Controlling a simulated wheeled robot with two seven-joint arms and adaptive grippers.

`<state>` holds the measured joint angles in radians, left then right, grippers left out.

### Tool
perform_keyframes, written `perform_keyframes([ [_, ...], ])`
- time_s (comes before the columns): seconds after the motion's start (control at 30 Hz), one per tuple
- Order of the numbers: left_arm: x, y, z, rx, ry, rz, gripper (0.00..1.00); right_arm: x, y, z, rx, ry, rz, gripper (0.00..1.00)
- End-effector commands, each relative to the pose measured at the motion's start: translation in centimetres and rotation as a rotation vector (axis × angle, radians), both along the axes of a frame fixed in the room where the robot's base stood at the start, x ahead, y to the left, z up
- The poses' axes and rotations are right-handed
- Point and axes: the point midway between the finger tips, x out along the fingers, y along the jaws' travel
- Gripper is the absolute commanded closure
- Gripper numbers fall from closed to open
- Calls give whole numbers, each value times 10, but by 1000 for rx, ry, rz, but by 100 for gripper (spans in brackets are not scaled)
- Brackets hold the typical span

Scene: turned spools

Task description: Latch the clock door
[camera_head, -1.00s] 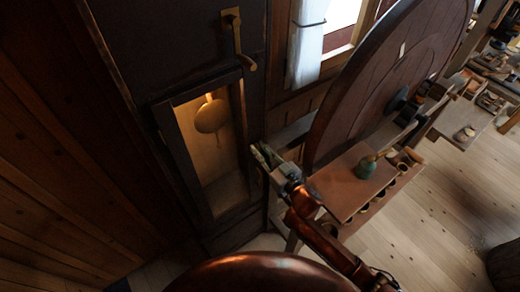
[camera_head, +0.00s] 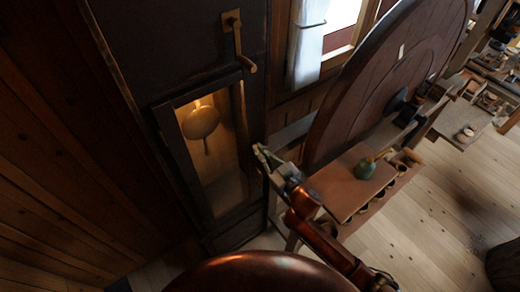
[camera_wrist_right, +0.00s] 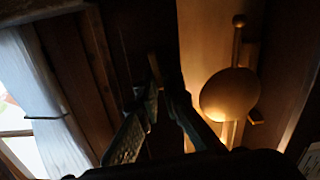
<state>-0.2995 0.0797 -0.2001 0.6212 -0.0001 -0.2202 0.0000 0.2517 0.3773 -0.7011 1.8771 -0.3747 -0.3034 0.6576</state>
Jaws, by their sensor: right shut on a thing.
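The clock door (camera_head: 183,160) is a narrow dark frame around a glazed opening, low on the tall dark clock case. I cannot tell whether it is fully closed or slightly ajar. Above its upper right corner a brass latch (camera_head: 237,42) hangs downward from a small plate. My right gripper (camera_head: 259,152) is at the door's right edge, below the latch. In the right wrist view its fingers (camera_wrist_right: 160,90) converge on a small, dark part of the door that they largely hide. A brass pendulum (camera_head: 201,122) shows behind the opening, also in the wrist view (camera_wrist_right: 229,95). My left gripper is out of view.
A large round wooden wheel (camera_head: 375,85) stands close right of my right gripper. A curtained window (camera_head: 307,45) is behind. The plank floor (camera_head: 440,200) at right is largely open.

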Motion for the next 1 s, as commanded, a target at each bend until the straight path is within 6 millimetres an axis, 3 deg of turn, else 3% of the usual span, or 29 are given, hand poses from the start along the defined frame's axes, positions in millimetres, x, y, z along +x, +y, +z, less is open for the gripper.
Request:
perform_keyframes([
  [0.4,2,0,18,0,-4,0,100,-3,4,-1,-306,-220,0,100],
  [1.0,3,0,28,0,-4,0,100,-5,8,-6,-768,-556,1,100],
])
